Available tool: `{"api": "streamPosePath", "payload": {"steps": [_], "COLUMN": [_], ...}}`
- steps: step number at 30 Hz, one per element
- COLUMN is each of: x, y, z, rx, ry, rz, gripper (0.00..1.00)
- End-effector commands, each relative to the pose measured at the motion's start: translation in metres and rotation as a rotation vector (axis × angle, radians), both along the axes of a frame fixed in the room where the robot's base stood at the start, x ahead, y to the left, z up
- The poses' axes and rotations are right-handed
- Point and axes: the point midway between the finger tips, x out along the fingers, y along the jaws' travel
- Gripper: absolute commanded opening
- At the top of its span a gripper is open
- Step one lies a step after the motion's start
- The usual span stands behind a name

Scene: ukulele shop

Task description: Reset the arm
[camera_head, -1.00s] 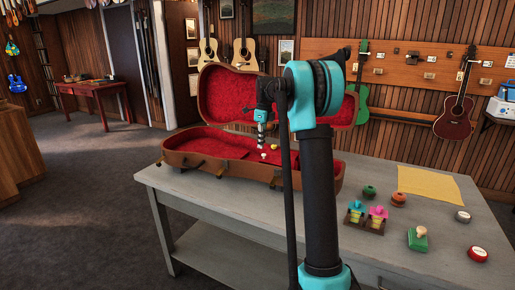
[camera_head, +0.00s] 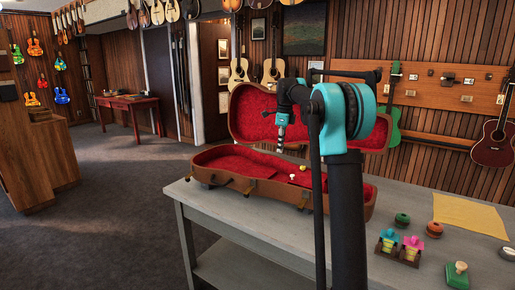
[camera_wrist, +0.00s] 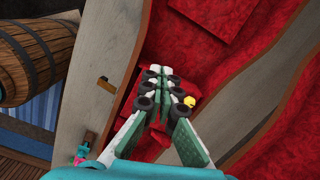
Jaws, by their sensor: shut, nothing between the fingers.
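My gripper (camera_head: 281,143) is above the open red-lined case (camera_head: 228,188), at the end of my bent arm with its teal joints. In the wrist view its fingers (camera_wrist: 166,73) are together with nothing held between them. A small white piece (camera_head: 292,177) and a small yellow piece (camera_head: 303,168) lie in the case, below and to the right of the fingertips in the head view. The yellow piece also shows beside the fingers in the wrist view (camera_wrist: 190,101). My arm hides part of the case.
The case stands on a grey table (camera_head: 245,220). To the right are pink and teal figures (camera_head: 400,247), a green stamp (camera_head: 457,275), small round pieces and a yellow cloth (camera_head: 470,212). Guitars hang on the back wall. Open floor lies left of the table.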

Motion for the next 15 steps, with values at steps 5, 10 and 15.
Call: {"api": "streamPosePath", "payload": {"steps": [5,10,15], "x": [-0.061,-0.127,-0.203], "y": [-0.011,-0.021,-0.029], "z": [-0.032,-0.071,-0.116], "rx": [-0.035,-0.089,-0.163], "ry": [-0.08,-0.152,-0.212], "rz": [0.336,0.67,1.005], "gripper": [0.0,0.0,0.0]}}
